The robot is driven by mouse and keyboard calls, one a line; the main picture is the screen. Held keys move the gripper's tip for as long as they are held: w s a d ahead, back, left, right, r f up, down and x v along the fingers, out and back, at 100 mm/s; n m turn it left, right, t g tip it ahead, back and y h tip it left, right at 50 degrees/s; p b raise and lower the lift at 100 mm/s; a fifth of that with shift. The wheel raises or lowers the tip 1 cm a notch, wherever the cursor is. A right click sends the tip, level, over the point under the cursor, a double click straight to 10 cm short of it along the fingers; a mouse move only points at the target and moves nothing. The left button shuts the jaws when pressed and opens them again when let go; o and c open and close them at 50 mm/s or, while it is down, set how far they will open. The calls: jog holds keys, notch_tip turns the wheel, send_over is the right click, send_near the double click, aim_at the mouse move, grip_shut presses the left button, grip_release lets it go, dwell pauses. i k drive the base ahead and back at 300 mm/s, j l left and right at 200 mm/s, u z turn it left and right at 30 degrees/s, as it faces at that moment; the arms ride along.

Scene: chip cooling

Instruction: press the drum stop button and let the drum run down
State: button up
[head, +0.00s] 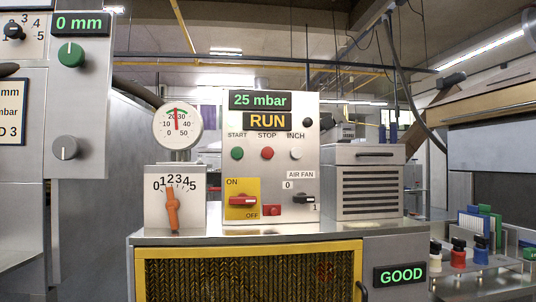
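The control panel (270,185) stands upright in the middle of the head view, on top of a metal cabinet. Its red STOP button (267,153) sits between the green START button (237,153) and the white INCH button (296,153). The display (267,121) above the buttons reads RUN, and the one above it reads 25 mbar. A yellow-framed mesh guard (249,244) is on the cabinet front below; behind it shows a dark, patterned surface. I cannot tell whether it turns. My gripper is not in view.
A dial gauge (177,126) and an orange-handled 0-5 selector (172,211) stand left of the panel. A red ON/OFF switch (243,201) and an air fan switch (306,198) are below the buttons. A vented box (364,183) stands right. A GOOD display (400,273) is lower right.

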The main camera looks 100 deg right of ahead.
aim_at(267, 152)
jog(key=z, duration=2.55)
jog(key=i+l+z, duration=0.1)
jog(key=i+l, duration=0.2)
